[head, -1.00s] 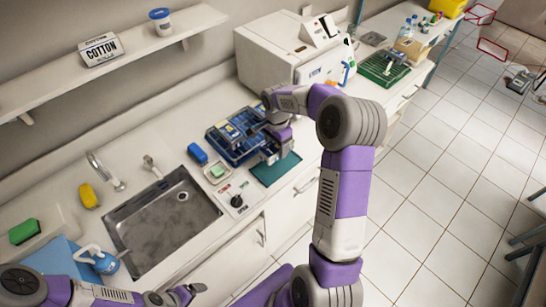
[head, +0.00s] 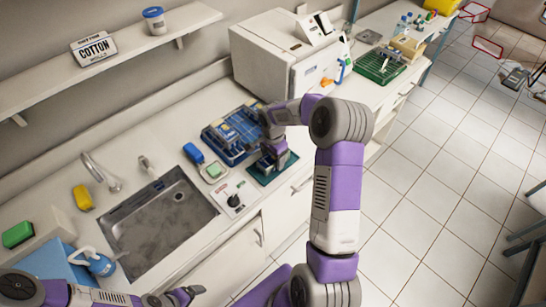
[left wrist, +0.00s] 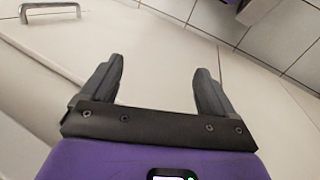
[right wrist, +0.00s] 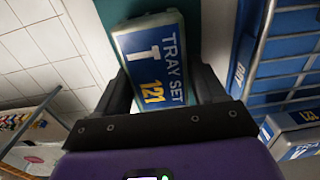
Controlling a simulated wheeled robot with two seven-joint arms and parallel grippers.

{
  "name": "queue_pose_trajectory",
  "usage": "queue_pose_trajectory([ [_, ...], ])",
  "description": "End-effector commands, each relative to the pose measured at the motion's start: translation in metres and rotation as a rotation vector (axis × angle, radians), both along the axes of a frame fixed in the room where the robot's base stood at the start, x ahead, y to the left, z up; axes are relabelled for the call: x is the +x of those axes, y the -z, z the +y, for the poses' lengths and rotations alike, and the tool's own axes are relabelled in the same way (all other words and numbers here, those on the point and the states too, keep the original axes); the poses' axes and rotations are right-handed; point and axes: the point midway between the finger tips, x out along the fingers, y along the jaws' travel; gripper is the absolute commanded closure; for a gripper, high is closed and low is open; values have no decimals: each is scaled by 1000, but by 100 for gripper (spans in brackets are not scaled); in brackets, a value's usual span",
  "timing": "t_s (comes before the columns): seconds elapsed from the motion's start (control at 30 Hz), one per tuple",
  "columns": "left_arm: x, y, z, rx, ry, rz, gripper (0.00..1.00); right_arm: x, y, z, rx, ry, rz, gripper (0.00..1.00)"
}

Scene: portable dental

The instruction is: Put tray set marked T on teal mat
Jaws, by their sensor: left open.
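The tray set marked T (right wrist: 155,62), a blue and white box with "TRAY SET 121" on it, sits between the fingers of my right gripper (right wrist: 163,80). The fingers press on its two sides. In the head view my right gripper (head: 272,156) is over the teal mat (head: 262,180), and the arm hides much of the box. The mat also shows behind the box in the right wrist view (right wrist: 110,22). I cannot tell whether the box touches the mat. My left gripper (left wrist: 158,68) is open and empty, low in front of the counter.
A blue rack (head: 212,138) with other tray sets stands just left of the mat. A small dish with a green pad (head: 213,171), a blue item (head: 193,153) and the sink (head: 160,222) lie further left. The white sterilizer (head: 275,60) stands behind.

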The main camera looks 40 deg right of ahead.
Motion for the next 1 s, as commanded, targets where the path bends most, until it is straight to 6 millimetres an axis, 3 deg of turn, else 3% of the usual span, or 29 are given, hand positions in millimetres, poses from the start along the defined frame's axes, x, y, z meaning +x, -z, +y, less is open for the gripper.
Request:
queue_pose_trajectory([
  [0.03,0,-1,0,0,0,0,12,0,-1,0,0,0,0,22],
  [0.1,0,-1,0,0,0,0,12,0,-1,0,0,0,0,12],
  [0.5,0,-6,0,0,0,0,12,0,-8,0,-1,0,-2,12],
  [1.0,0,-14,0,0,0,0,12,1,-106,0,-2,0,-3,12],
])
